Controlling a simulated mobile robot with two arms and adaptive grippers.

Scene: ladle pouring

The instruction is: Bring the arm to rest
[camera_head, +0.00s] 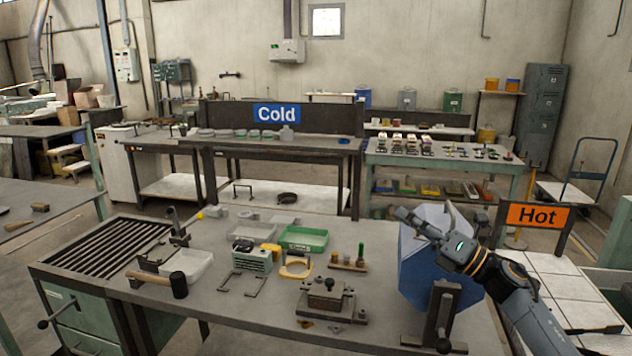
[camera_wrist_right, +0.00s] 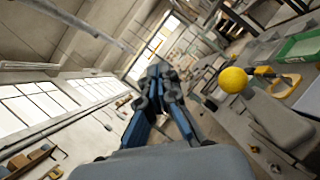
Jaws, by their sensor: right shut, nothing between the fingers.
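My right arm reaches in from the lower right in the head view. Its gripper (camera_head: 404,214) is in the air over the right end of the front workbench (camera_head: 225,305), in front of a blue angular panel (camera_head: 418,275). In the right wrist view the blue and dark fingers of the right gripper (camera_wrist_right: 160,72) come together at the tips, with nothing between them. The gripper appears clear of the bench objects. My left gripper is in neither view.
The bench carries a mallet (camera_head: 178,284), a green tray (camera_head: 303,238), a white tray (camera_head: 187,267), a metal block fixture (camera_head: 326,300) and a clamp stand (camera_head: 437,322). An orange Hot sign (camera_head: 538,216) stands right of my arm. A yellow ball (camera_wrist_right: 233,80) shows near the gripper's right.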

